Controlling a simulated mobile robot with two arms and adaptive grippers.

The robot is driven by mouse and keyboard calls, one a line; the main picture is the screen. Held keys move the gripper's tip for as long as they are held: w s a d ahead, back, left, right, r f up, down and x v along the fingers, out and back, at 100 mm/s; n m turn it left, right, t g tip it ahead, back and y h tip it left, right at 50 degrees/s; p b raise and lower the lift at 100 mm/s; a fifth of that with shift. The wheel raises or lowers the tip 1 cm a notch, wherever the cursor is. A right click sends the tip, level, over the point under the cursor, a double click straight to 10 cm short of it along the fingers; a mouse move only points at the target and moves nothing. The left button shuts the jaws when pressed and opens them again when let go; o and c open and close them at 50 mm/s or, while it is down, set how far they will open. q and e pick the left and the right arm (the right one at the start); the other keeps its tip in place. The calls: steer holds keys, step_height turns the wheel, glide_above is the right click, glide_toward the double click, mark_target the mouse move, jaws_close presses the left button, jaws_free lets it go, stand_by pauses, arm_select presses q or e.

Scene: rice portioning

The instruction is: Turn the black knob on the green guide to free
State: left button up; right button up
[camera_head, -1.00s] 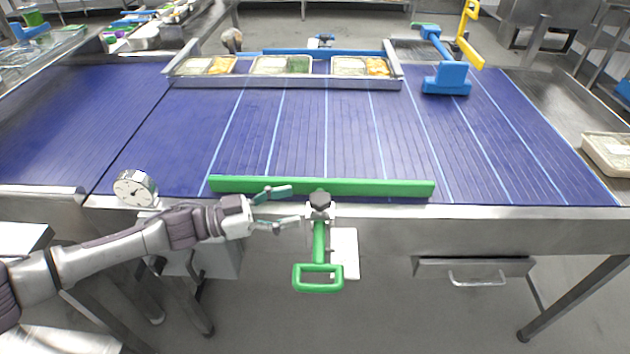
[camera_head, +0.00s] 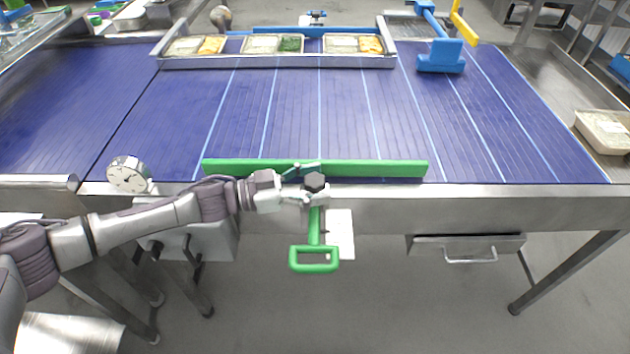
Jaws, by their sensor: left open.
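The green guide has a long green bar (camera_head: 314,168) lying along the front edge of the blue belt. Its green handle (camera_head: 314,259) hangs below the table edge. The black knob (camera_head: 315,182) sits at the table edge, just in front of the bar. My left gripper (camera_head: 316,181) comes in from the left and is open, its two fingers around the knob, one on the far side and one on the near side. Whether the fingers touch the knob I cannot tell. My right gripper is not in view.
A round dial gauge (camera_head: 129,174) stands on the front edge left of the knob. A metal rack (camera_head: 277,61) with food trays crosses the far belt. A blue and yellow fixture (camera_head: 441,57) stands back right. The belt (camera_head: 330,115) between is clear.

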arm_select(q)
steer(key=c, duration=1.2)
steer(key=shift+o, duration=0.2)
steer(key=shift+r+n+t+p, duration=0.1)
steer(key=shift+n+t+p, duration=0.3)
steer(key=shift+t+p, duration=0.1)
steer(key=shift+n+t+y+p, duration=0.5)
steer(key=shift+t, duration=0.4)
steer(key=n+t+y+p, duration=0.1)
steer(key=t, duration=0.1)
steer(key=n+t+y+p, duration=0.1)
steer(key=n+t, duration=0.1)
steer(key=shift+s+n+t+y, duration=0.1)
steer(key=shift+n+t+y, duration=0.2)
steer(key=n+t+y+p, duration=0.1)
steer(key=n+t+y, duration=0.2)
steer(key=shift+y+p, duration=0.3)
steer(key=shift+n+t+y, duration=1)
steer(key=shift+n+y, duration=0.2)
steer(key=shift+y, duration=0.3)
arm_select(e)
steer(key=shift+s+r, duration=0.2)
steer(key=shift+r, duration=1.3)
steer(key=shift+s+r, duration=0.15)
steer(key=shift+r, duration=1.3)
arm_select(q)
steer(key=shift+y, duration=0.3)
